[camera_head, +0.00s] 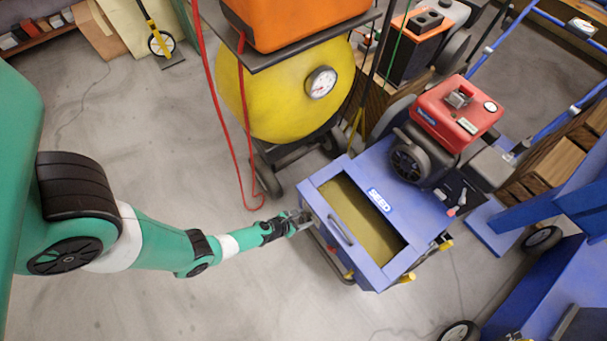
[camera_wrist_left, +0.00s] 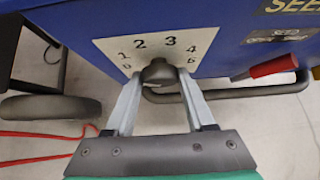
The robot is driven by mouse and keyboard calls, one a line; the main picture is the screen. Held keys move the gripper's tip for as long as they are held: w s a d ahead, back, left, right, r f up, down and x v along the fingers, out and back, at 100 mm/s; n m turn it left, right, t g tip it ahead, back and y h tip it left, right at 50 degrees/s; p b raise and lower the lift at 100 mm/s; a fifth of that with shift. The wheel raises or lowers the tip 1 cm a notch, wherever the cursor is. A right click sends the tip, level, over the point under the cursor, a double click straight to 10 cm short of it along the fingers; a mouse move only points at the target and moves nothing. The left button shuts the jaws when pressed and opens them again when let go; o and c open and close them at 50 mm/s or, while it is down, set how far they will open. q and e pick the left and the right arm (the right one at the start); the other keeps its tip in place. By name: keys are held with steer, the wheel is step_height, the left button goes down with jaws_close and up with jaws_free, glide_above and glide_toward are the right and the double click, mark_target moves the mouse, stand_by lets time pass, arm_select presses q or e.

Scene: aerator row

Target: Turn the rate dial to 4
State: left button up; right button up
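The rate dial's dark knob (camera_wrist_left: 159,73) shows in the left wrist view, on a white plate (camera_wrist_left: 150,42) with printed numbers, on the side of the blue machine (camera_wrist_left: 215,40). The 4 is at the plate's upper right. I cannot tell which number the knob points to. My left gripper (camera_wrist_left: 160,80) is open, with one finger on each side of the knob and no clear contact. In the head view my left gripper (camera_head: 300,222) is at the left side of the blue machine (camera_head: 370,262); the dial is hidden there. My right gripper is not in view.
A red-tipped lever (camera_wrist_left: 272,66) and a grey bar (camera_wrist_left: 235,93) are right of the dial. A yellow tank (camera_head: 265,95) on a wheeled cart stands behind, with red hoses (camera_head: 232,130) hanging down. The floor (camera_head: 200,310) under my left arm is clear.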

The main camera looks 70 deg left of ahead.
arm_select(q)
jaws_close()
steer(key=shift+d+f+m+y+b, duration=0.2)
steer(key=shift+m+y+b, duration=0.1)
steer(key=shift+y, duration=0.2)
steer(key=shift+g+y, duration=0.3)
steer(key=shift+y, duration=0.1)
steer(key=shift+m+y, duration=0.8)
steer(key=shift+y, duration=0.3)
steer(key=shift+w+r+g, duration=0.1)
steer(key=shift+g, duration=0.2)
steer(key=o, duration=0.8)
jaws_free()
